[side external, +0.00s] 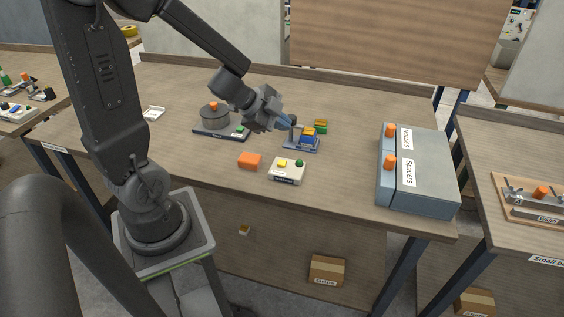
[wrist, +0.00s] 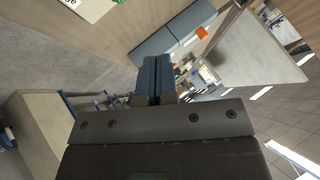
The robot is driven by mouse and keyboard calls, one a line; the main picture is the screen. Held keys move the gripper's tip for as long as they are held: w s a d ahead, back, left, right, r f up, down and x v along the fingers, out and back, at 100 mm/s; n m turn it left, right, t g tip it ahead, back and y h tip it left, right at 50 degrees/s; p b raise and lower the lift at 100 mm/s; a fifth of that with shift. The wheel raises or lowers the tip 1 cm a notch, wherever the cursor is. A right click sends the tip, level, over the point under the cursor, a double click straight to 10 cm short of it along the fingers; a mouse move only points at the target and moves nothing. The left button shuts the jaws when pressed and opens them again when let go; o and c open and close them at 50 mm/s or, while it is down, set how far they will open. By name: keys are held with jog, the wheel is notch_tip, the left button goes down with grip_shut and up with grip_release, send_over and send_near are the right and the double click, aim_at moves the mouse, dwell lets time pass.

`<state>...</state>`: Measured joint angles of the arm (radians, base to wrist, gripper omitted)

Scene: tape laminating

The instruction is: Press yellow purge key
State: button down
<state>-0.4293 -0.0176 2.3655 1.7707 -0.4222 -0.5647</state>
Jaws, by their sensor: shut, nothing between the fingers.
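The yellow key (side external: 282,163) sits on top of a small white control box (side external: 287,178), left of a round green button (side external: 299,163). The box has a dark label on its front. My gripper (side external: 290,122) is shut and empty, held level above the table behind the box and apart from the key. In the wrist view its blue fingers (wrist: 153,78) are together. A white box with a partly cut-off label (wrist: 90,8) and a bit of green shows at that view's top edge; the yellow key is not visible there.
A blue fixture (side external: 301,142) with a yellow top stands close below my fingertips. A round grey pot (side external: 215,116) stands on a dark base.

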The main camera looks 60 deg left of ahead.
aim_at(282, 164)
jog(key=shift+f, duration=4.4)
jog(key=shift+f, duration=0.1)
jog(key=shift+f, duration=0.3)
jog(key=shift+f, duration=0.45)
jog(key=shift+r, duration=0.85)
jog(key=shift+r, duration=2.55)
